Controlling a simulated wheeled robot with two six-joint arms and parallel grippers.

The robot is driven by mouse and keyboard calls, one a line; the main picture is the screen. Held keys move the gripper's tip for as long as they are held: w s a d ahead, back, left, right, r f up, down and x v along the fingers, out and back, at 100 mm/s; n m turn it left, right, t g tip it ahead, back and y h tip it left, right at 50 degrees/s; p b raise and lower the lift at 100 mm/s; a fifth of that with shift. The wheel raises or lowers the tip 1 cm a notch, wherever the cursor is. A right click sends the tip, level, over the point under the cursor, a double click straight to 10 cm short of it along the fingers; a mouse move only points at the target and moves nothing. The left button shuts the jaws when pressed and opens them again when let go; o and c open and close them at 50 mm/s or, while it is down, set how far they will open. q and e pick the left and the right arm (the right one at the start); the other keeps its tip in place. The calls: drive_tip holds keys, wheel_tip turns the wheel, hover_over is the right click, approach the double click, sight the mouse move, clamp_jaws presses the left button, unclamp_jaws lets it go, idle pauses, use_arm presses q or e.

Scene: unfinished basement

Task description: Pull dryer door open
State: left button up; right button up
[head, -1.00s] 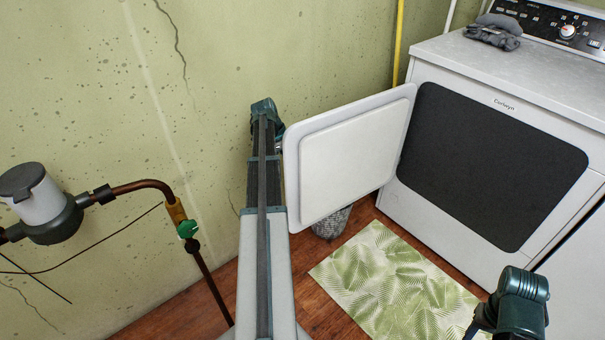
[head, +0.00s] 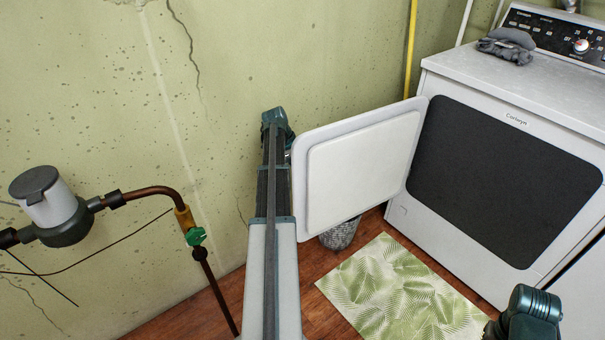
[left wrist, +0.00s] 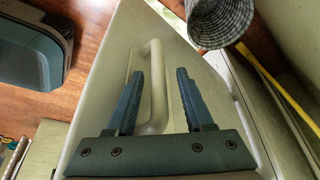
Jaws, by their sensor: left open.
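The white dryer (head: 410,215) stands at the right with its dark front opening (head: 500,180) uncovered. Its door (head: 360,170) stands wide open, swung out to the left, its inner panel facing me. My left arm reaches along the door's free edge, and the left gripper is mostly hidden behind the door in the head view. In the left wrist view my left gripper (left wrist: 160,73) is open over the outer face of the door, with the pale door handle (left wrist: 158,100) between its fingers. Part of my right arm shows at the lower right; its gripper is not visible.
A green leaf-pattern mat (head: 400,295) lies on the wood floor below the door. A woven basket (head: 341,234) stands behind the door. A pipe with a meter (head: 50,205) is at the left by the cracked wall. Grey cloth (head: 506,45) lies on the dryer.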

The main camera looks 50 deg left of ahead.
use_arm(q)
drive_tip(key=shift+r, duration=0.15)
drive_tip(key=p+v, duration=1.2)
drive_tip(key=v, duration=0.1)
drive_tip(key=shift+s+r+p, duration=0.15)
drive_tip(key=shift+r+p, duration=0.1)
drive_tip(key=shift+p, duration=0.1)
